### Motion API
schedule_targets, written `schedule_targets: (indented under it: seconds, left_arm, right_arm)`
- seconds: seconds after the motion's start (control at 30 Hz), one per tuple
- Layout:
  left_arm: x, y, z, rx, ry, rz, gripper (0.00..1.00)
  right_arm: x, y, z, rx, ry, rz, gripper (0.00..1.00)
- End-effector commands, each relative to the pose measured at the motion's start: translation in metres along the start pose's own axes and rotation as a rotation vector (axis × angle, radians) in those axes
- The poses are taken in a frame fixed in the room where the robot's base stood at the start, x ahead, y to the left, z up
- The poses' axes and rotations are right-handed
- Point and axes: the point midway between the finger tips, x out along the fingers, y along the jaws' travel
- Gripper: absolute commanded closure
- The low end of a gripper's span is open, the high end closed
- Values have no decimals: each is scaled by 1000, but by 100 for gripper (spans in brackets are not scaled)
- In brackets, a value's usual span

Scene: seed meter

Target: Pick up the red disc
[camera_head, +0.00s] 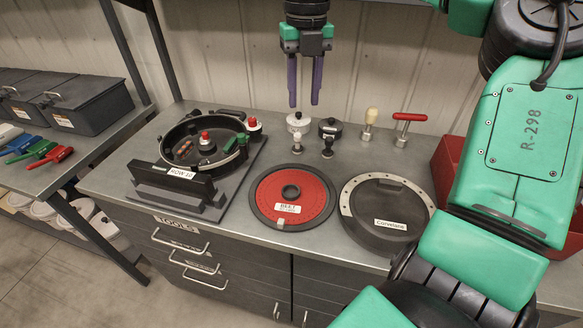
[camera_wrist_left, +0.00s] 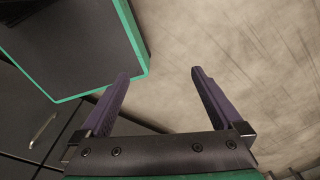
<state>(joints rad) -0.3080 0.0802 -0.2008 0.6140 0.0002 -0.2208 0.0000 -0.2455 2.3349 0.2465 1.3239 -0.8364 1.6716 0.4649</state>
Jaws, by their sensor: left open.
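The red disc (camera_head: 317,192) lies flat on the grey workbench, with a dark rim, a dark central hub and a white label reading BEET. My right gripper (camera_head: 304,104) hangs fingers down above the back of the bench, behind the disc and apart from it. Its two purple fingers are spread with nothing between them. My left gripper (camera_wrist_left: 160,75) shows only in the left wrist view. It is open and empty, over bare floor, and the disc is not in that view.
The seed meter housing (camera_head: 168,145) stands left of the disc, and a dark lidded disc (camera_head: 401,222) lies close on its right. Small knobs (camera_head: 327,147) and a red T-handle (camera_head: 404,128) stand behind. My right arm covers the bench's right end.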

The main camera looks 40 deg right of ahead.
Motion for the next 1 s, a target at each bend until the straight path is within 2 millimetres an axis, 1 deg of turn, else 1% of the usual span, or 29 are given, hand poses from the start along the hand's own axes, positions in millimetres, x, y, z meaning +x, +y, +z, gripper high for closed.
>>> schedule_targets:
  seconds: [0.03,0.23,0.3,0.33,0.4,0.5,0.57,0.73,0.8,0.93,1.0]
  left_arm:
    - [32,0,2,0,1,0,0]
    - [106,0,-2,-1,16,-2,0]
    - [126,0,-2,-1,19,-2,0]
    - [130,0,-2,-1,19,-2,0]
    - [134,1,-2,-1,19,-2,0]
    - [131,1,-2,-1,19,-2,0]
    - [130,1,-2,-1,19,-2,0]
    - [128,1,-1,-2,18,-2,0]
    - [126,1,-1,-2,18,-2,0]
    - [124,1,-1,-1,17,-1,0]
    - [119,1,-1,-1,16,-1,0]
  right_arm:
    - [33,0,0,0,1,0,60]
    - [107,0,0,0,1,0,60]
    - [126,0,0,0,0,0,60]
    - [131,0,0,0,0,0,60]
    - [136,0,0,0,0,0,60]
    - [144,0,0,0,3,-1,60]
    - [157,0,-1,-2,4,1,60]
    - [200,0,-1,-1,5,1,60]
    - [213,0,0,-1,4,0,60]
    - [228,0,1,0,4,0,60]
    - [240,0,2,0,6,-1,60]
